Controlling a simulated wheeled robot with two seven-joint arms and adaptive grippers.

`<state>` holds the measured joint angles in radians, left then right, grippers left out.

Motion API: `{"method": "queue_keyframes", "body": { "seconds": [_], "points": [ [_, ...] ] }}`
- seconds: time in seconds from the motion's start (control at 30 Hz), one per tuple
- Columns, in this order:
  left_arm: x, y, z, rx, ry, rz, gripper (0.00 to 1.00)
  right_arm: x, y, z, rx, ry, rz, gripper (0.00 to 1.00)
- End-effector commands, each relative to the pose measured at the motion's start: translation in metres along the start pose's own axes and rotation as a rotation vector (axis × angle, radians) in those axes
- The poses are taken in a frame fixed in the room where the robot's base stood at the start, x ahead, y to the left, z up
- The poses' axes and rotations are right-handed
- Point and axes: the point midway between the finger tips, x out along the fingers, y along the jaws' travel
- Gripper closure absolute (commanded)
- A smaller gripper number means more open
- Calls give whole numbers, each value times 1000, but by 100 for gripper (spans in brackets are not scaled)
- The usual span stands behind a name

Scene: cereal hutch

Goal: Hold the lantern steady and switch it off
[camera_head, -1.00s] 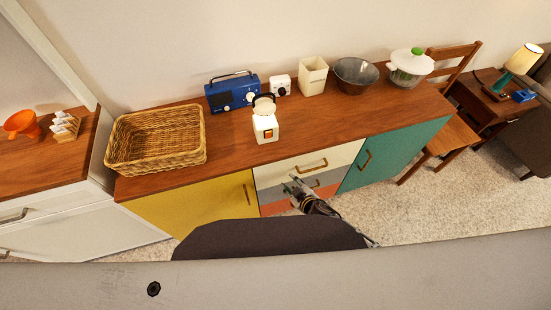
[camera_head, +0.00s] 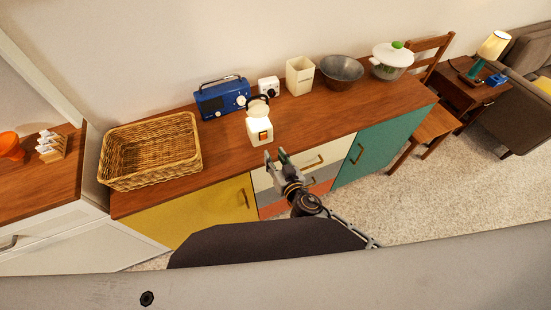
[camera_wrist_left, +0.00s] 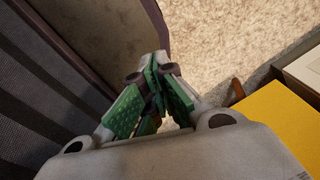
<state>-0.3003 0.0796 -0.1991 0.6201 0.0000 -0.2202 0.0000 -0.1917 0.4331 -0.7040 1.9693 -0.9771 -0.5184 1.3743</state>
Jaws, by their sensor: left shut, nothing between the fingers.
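The small white lantern (camera_head: 260,131) stands upright near the front of the wooden sideboard top. Its upper part glows bright, a handle loop rises above it, and an orange-brown switch patch (camera_head: 264,136) shows on its front. My right gripper (camera_head: 275,156) is open and empty, just in front of and slightly below the lantern, apart from it. My left gripper (camera_wrist_left: 158,68) shows only in the left wrist view; its green-padded fingers are shut with nothing between them, over the floor beside a yellow cabinet front.
On the sideboard (camera_head: 218,168), a wicker basket (camera_head: 150,152) is at left. The front right of the top is clear.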

Motion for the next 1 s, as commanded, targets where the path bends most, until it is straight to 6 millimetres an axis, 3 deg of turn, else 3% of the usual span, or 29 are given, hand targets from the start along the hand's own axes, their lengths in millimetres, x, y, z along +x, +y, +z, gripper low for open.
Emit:
{"method": "queue_keyframes", "body": {
  "seconds": [0.2,0.53,0.77,1.0],
  "points": [
    [0,2,0,0,0,3,100,0,1,0,119,-1,4,64],
    [0,2,0,1,0,2,99,0,1,1,136,-2,4,64],
    [-1,-1,-6,-14,10,0,69,0,1,1,135,-2,4,64],
    [-8,3,-43,-93,67,16,38,0,1,1,134,-2,4,64]
  ]
}}
